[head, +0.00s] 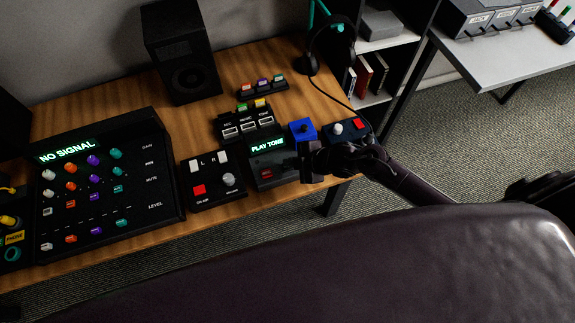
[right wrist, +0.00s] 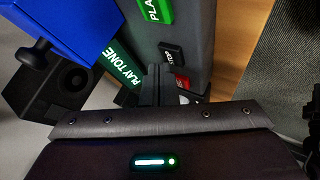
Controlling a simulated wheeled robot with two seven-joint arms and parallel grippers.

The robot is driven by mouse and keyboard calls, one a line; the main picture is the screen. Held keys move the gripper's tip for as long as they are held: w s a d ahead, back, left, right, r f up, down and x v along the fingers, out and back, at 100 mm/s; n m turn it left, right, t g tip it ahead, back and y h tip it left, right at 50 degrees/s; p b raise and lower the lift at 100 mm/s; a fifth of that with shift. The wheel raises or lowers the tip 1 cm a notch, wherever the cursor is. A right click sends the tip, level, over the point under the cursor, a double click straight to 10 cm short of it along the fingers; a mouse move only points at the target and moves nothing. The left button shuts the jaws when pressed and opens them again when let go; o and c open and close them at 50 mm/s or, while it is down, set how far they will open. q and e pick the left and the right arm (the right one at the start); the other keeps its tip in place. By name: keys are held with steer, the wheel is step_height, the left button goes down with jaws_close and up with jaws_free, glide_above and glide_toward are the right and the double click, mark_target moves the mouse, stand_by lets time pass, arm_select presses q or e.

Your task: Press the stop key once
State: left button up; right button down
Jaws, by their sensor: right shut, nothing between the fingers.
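The player (head: 272,180) is a dark box on the wooden desk, with a lit screen (head: 267,144) reading PLAY TONE. In the right wrist view its black stop key (right wrist: 171,53) sits between a green play key (right wrist: 158,10) and a red key (right wrist: 182,82). The red key is partly hidden by my gripper. My right gripper (right wrist: 156,72) is shut and empty, its tips just beside the stop key; I cannot tell whether they touch. In the head view the right gripper (head: 303,164) is at the player's right side. My left gripper is not in view.
A blue box (head: 302,131) with a knob stands right behind the player. A small box with a red key (head: 200,195) is at its left, and a large mixer (head: 105,180) reads NO SIGNAL. A speaker (head: 182,50) and headphones (head: 331,50) stand behind.

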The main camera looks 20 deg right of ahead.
steer(key=shift+f, duration=0.4)
stand_by(0.6)
steer(key=shift+r, duration=0.1)
steer(key=shift+r+p, duration=0.55)
steer(key=shift+r, duration=0.15)
step_height(320, 180, up, 5)
steer(key=p, duration=0.4)
steer(key=shift+r+p, duration=0.1)
steer(key=shift+p, duration=0.3)
stand_by(0.7)
